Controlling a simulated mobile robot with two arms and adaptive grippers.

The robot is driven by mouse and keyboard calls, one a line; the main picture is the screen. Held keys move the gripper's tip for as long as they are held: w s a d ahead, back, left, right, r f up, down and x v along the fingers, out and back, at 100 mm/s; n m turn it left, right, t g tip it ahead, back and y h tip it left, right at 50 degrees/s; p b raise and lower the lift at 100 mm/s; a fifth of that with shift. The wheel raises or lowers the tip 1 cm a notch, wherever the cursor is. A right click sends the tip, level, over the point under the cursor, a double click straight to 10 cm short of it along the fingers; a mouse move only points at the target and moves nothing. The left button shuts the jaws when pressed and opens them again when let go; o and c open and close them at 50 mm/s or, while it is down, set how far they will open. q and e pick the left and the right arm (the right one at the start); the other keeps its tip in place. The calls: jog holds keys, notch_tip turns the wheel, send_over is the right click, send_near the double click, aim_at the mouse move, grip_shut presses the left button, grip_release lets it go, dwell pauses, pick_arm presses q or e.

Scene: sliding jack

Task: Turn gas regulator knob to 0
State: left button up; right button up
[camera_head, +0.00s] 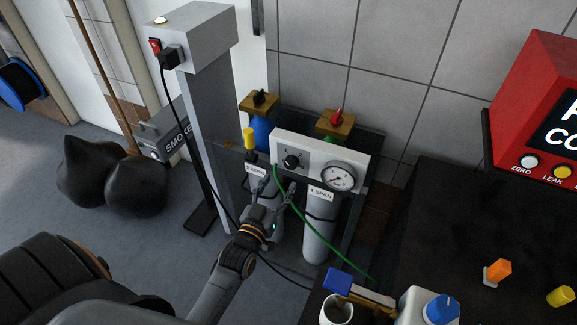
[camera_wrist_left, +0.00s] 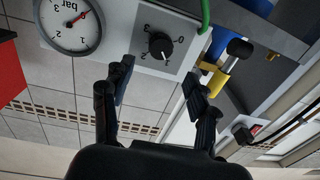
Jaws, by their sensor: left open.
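The regulator knob (camera_head: 291,161) is a small black dial on a white panel (camera_head: 318,150), left of a round pressure gauge (camera_head: 338,177). In the left wrist view, which is upside down, the knob (camera_wrist_left: 160,46) has a numbered scale around it. Its white pointer line seems to face the lower edge there, near a digit I cannot read surely. My left gripper (camera_head: 273,187) is open and empty just in front of and below the panel. In the left wrist view its fingertips (camera_wrist_left: 158,85) are spread, with the knob beyond them, apart from both fingers.
A grey post (camera_head: 205,120) stands left. A dark bench (camera_head: 450,235) with a red device (camera_head: 540,105) is at right. Black bags (camera_head: 135,185) lie on the floor.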

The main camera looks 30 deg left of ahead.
aim_at(290, 165)
pick_arm(q)
jog(key=w, duration=0.7)
jog(key=shift+w+a, duration=0.35)
jog(key=shift+a, duration=0.05)
jog(key=shift+c, duration=0.3)
jog(key=c, duration=1.1)
